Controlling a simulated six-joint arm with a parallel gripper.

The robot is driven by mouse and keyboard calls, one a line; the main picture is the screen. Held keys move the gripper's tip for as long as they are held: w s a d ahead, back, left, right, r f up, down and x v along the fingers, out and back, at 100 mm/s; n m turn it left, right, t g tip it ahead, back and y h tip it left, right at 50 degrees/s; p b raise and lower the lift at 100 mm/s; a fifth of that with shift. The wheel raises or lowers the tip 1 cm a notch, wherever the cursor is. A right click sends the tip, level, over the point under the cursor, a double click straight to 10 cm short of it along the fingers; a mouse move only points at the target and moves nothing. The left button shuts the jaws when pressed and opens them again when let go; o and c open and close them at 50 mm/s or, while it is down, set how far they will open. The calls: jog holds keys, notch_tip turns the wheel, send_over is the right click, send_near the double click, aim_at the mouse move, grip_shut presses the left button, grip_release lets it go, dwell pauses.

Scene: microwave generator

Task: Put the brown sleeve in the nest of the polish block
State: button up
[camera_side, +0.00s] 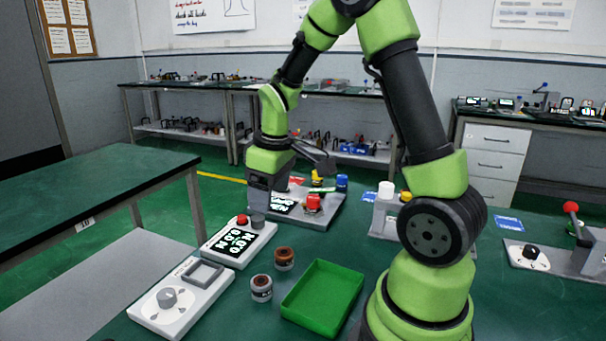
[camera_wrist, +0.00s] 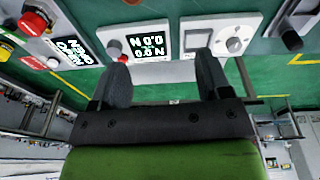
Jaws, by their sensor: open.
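A small brown-topped sleeve (camera_side: 284,258) stands upright on the green table, left of the green tray. A second small cylinder (camera_side: 261,289), with a pale band and dark brown top, stands just in front of it; labels are too small to read. A white block with a raised grey square frame and a grey knob (camera_side: 166,299) lies at the front left; it also shows in the wrist view (camera_wrist: 222,38). I cannot read whether it is the polish block. My gripper (camera_side: 259,208) is open and empty above the white display unit; its two dark fingers (camera_wrist: 162,78) are apart in the wrist view.
The white display unit (camera_side: 240,246) has a red button. A grey station with a red part (camera_side: 313,203) stands behind it. An empty green tray (camera_side: 323,298) lies right of the cylinders. A lever device (camera_side: 571,250) stands at far right.

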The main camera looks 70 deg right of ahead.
jog(key=s+a+r+m+t, duration=0.2)
jog(key=s+a+r, duration=0.2)
jog(key=a+r, duration=0.3)
notch_tip(320, 180, up, 2)
jog(key=shift+s+a+r+t+y, duration=0.15)
jog(key=shift+s+a+t+y, duration=0.15)
jog(key=shift+s+a+t, duration=0.1)
jog(key=shift+o, duration=0.4)
jog(key=s+a+r+m+t+y, duration=0.1)
jog(key=s+a+r+m+t, duration=0.1)
jog(key=s+a, duration=0.3)
jog(key=s+r, duration=0.1)
jog(key=s, duration=0.2)
jog(key=shift+s+a+r+m+t+y, duration=0.2)
jog(key=shift+a+m+t+y, duration=0.1)
jog(key=shift+a+y, duration=0.1)
jog(key=shift+d, duration=0.1)
